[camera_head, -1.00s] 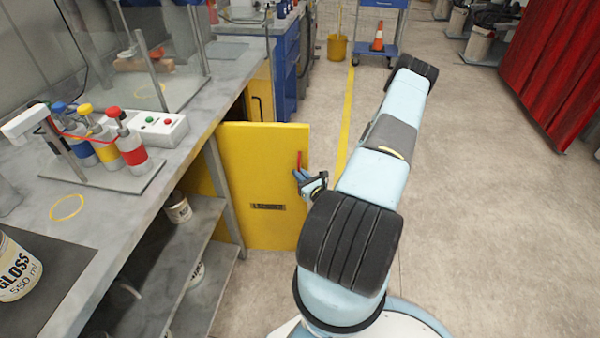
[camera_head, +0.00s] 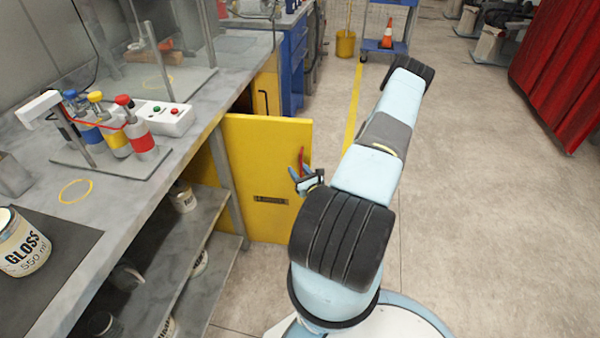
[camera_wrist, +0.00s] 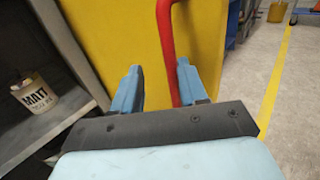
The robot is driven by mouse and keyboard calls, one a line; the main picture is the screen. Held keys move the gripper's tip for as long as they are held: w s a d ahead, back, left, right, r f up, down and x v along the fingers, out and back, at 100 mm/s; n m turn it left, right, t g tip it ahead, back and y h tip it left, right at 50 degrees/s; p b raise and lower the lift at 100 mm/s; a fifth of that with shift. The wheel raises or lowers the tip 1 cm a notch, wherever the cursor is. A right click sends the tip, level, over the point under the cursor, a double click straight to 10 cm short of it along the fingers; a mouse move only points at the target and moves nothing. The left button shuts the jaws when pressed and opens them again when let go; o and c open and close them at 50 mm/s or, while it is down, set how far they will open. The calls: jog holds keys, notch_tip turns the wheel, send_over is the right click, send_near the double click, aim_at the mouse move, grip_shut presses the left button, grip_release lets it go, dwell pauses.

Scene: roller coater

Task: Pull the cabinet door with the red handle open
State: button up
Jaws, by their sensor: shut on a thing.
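The yellow cabinet door (camera_head: 262,222) stands swung out from under the bench, into the aisle. Its red handle (camera_head: 302,158) is an upright bar near the door's free edge. My gripper (camera_head: 308,181) is at the handle, partly hidden behind my arm. In the wrist view the red handle (camera_wrist: 166,45) runs down between the two blue fingers of my gripper (camera_wrist: 160,85), close to the right finger. My gripper is shut on the handle. The yellow door face (camera_wrist: 110,35) fills the middle of that view. The handle's lower end is hidden.
The grey bench (camera_head: 110,205) runs along the left, with open shelves (camera_head: 190,245) holding cans below. A blue cabinet (camera_head: 290,65) stands beyond the door. A blue cart (camera_head: 385,48) with a cone is at the back. The floor at right is clear.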

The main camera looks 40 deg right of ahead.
jog(key=shift+o, duration=0.2)
jog(key=shift+d, duration=0.15)
jog(key=shift+s, duration=0.15)
jog(key=shift+s, duration=0.35)
jog(key=s+a, duration=0.1)
jog(key=s, duration=1.1)
jog(key=shift+s+a, duration=0.35)
jog(key=shift+s, duration=0.05)
